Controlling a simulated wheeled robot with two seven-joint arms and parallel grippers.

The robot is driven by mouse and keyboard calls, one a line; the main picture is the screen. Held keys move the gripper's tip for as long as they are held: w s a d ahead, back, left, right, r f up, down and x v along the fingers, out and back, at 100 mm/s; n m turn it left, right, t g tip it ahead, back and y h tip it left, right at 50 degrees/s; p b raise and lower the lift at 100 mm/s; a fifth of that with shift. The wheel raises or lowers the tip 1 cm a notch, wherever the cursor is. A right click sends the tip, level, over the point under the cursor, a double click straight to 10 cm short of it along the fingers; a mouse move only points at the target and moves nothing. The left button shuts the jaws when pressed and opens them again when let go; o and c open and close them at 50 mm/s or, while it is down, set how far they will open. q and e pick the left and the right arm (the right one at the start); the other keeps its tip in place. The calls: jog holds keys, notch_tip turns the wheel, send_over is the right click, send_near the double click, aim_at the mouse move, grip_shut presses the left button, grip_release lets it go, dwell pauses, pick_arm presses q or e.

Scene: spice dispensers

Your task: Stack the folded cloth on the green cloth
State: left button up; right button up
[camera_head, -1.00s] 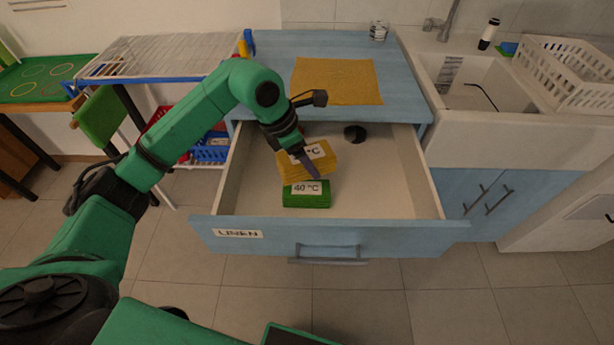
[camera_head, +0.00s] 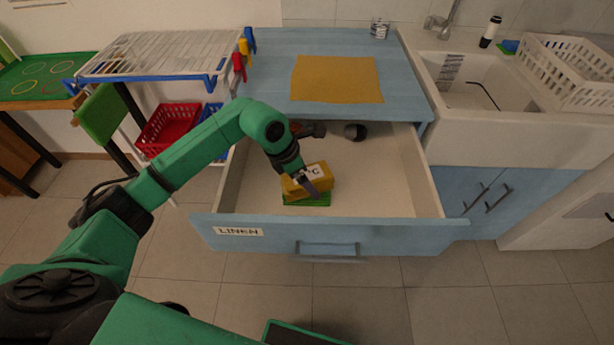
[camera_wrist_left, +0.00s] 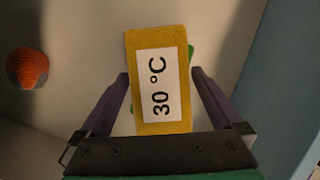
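The yellow folded cloth (camera_head: 295,189), labelled "30 °C" in the left wrist view (camera_wrist_left: 160,90), sits over the green cloth (camera_head: 318,201) in the open drawer. It looks roughly level and appears to rest on the green cloth. Only a front strip of the green cloth shows, with a small green corner at the right in the left wrist view (camera_wrist_left: 191,52). My left gripper (camera_head: 313,186) points down around the yellow cloth. Its fingers (camera_wrist_left: 160,78) lie against both sides of the cloth in the left wrist view. My right gripper is not in view.
The open drawer (camera_head: 380,185) has high walls and a front labelled "LINEN". A round dark and orange object (camera_wrist_left: 27,69) lies farther back in it. A flat yellow cloth (camera_head: 336,79) lies on the blue top (camera_head: 270,60). The drawer's right side is clear.

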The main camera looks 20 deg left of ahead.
pick_arm(q)
jog(key=shift+r, duration=0.3)
jog(key=v, duration=1.1)
jog(key=shift+s+a+r+b, duration=0.15)
jog(key=shift+s+r+b, duration=0.05)
jog(key=shift+r+b, duration=0.15)
